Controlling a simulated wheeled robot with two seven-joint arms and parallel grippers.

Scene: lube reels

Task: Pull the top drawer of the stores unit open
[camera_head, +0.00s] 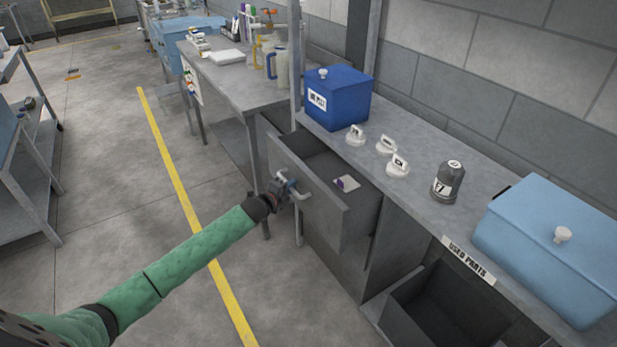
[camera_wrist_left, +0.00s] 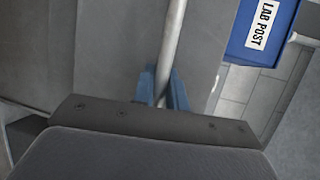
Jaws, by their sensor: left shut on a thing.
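The top drawer (camera_head: 308,200) of the grey stores unit (camera_head: 395,240) stands pulled out from under the worktop, and its inside is visible. A small white and purple item (camera_head: 346,183) lies in it. My left gripper (camera_head: 291,188) is at the drawer's front face, shut on the light grey bar handle (camera_head: 304,196). In the left wrist view the bar handle (camera_wrist_left: 171,50) runs between the blue fingertips (camera_wrist_left: 166,90). My right gripper is in neither view.
On the worktop stand a blue LAB POST box (camera_head: 338,98), several white knobbed pieces (camera_head: 397,166), a dark grey canister (camera_head: 447,182) and a light blue lidded box (camera_head: 550,240). A lower open bin (camera_head: 440,305) sits below the USED PARTS label. The floor (camera_head: 110,190) left of the drawer is clear.

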